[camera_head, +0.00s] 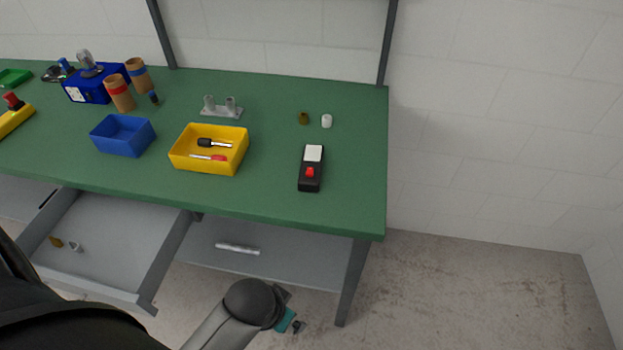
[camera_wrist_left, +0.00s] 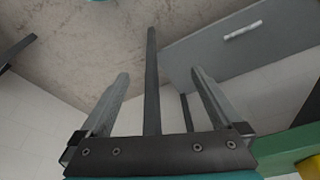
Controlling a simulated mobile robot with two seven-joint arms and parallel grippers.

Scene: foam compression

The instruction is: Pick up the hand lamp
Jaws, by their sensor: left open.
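The hand lamp (camera_head: 311,168), a black upright-shaped body with a white panel and a red button, lies on the green bench top near its right front part. My left gripper is open and empty; its two grey fingers (camera_wrist_left: 160,75) stand apart in the left wrist view. In the head view my arm reaches in at the bottom, below and in front of the bench edge, and its wrist mostly hides the gripper (camera_head: 295,323). The gripper is well apart from the lamp. The lamp is not seen in the left wrist view. My right gripper is not in view.
A yellow bin (camera_head: 178,160) with screwdrivers stands left of the lamp, and a blue bin (camera_head: 123,149) farther left. Two small caps (camera_head: 326,121) stand behind the lamp. A drawer (camera_head: 105,245) is pulled out at left. A silver rod (camera_head: 237,249) lies on the lower shelf.

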